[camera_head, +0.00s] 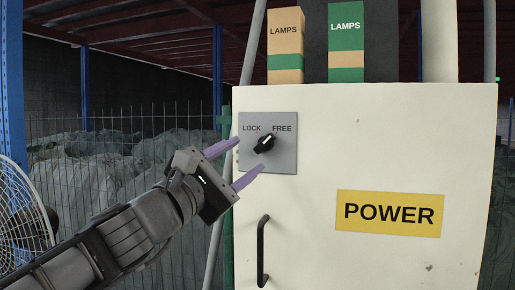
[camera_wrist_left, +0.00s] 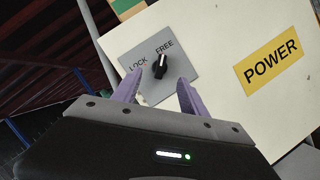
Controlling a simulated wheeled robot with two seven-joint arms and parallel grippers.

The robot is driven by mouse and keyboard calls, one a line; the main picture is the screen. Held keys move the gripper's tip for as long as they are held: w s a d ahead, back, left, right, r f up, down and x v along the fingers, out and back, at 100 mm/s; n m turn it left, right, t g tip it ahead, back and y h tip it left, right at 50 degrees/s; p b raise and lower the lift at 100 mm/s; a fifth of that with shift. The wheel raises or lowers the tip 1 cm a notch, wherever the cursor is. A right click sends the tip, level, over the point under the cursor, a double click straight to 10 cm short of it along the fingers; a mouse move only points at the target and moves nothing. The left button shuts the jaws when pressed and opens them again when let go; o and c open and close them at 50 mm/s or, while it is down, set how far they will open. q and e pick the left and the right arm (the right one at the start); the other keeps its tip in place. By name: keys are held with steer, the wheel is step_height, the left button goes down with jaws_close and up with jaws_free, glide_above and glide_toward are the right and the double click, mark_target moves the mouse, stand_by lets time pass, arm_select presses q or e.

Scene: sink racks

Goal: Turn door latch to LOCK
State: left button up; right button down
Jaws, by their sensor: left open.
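The door latch (camera_head: 264,144) is a black knob with a white pointer line on a grey plate (camera_head: 285,161) marked LOCK and FREE. Its pointer leans up and right, toward FREE. The plate sits at the upper left of a cream cabinet door. My left gripper (camera_head: 251,157) is open, its two purple fingers pointing at the latch, one to its upper left and one below it. In the left wrist view the latch (camera_wrist_left: 160,66) stands ahead of and between the open fingertips (camera_wrist_left: 158,82), apparently apart from them. My right gripper is not in view.
A black vertical handle (camera_head: 263,251) stands out from the door below the plate. A yellow POWER sign (camera_head: 390,214) is at right. Two LAMPS boxes (camera_head: 286,45) (camera_head: 346,40) stand on top of the cabinet. A wire fence (camera_head: 120,135) and a fan (camera_head: 22,215) are at left.

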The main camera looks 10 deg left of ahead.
mark_target(261, 146)
arm_select(q)
steer(key=x, duration=0.6)
steer(key=shift+p, duration=0.4)
steer(key=shift+f, duration=0.1)
steer(key=shift+c, duration=0.4)
jaws_close()
